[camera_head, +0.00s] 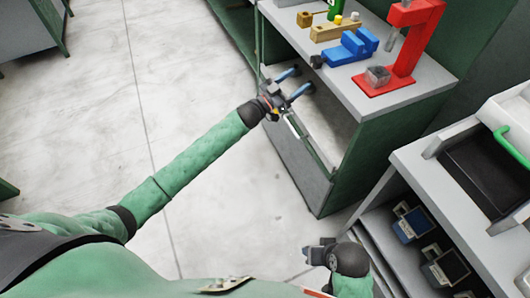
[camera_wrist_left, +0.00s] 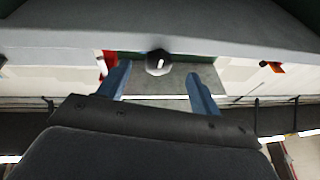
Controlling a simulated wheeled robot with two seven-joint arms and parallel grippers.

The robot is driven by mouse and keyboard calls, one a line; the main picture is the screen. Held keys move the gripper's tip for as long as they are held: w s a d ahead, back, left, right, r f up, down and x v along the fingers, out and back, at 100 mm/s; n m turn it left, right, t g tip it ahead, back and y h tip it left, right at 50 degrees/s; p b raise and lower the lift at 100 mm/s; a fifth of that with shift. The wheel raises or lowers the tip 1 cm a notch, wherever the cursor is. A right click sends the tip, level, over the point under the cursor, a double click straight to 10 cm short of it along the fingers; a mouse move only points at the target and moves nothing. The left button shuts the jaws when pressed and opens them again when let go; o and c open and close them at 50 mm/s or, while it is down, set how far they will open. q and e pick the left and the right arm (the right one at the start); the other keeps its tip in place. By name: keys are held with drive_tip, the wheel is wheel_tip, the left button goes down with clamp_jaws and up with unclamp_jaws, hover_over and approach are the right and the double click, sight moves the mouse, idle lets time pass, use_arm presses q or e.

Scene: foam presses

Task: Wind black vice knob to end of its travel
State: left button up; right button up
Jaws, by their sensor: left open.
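The blue vice (camera_head: 352,47) sits on the grey bench top. Its black knob (camera_head: 316,61) sticks out at the vice's left end, by the bench's front edge. My left gripper (camera_head: 301,80) is open, with blue fingers spread, in front of the bench edge and a little short of the knob. In the left wrist view the knob (camera_wrist_left: 159,62) shows end-on as a dark disc with a pale centre, in the gap between the fingers (camera_wrist_left: 160,76). Neither finger visibly touches it. My right gripper (camera_head: 320,251) is low in the head view, away from the vice; its fingers are unclear.
A red press (camera_head: 405,50) with a clear block (camera_head: 378,75) stands right of the vice. A wooden block (camera_head: 335,30) with small parts lies behind it. The green-sided bench has an open shelf below. Another bench (camera_head: 412,172) stands at right.

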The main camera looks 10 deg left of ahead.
use_arm(q)
drive_tip(key=s+a+f+n+g+y+p, duration=0.1)
drive_tip(key=s+f+n+y, duration=0.3)
drive_tip(key=s, duration=0.6)
drive_tip(key=s+a+f+n+g+y+p, duration=0.2)
drive_tip(key=s+a+f+n+g+y, duration=0.1)
drive_tip(key=s+f+y, duration=0.6)
drive_tip(key=shift+s+a+f+n, duration=0.3)
drive_tip(key=shift+s+a+n, duration=0.3)
drive_tip(key=shift+s+a, duration=0.2)
drive_tip(key=shift+s, duration=0.1)
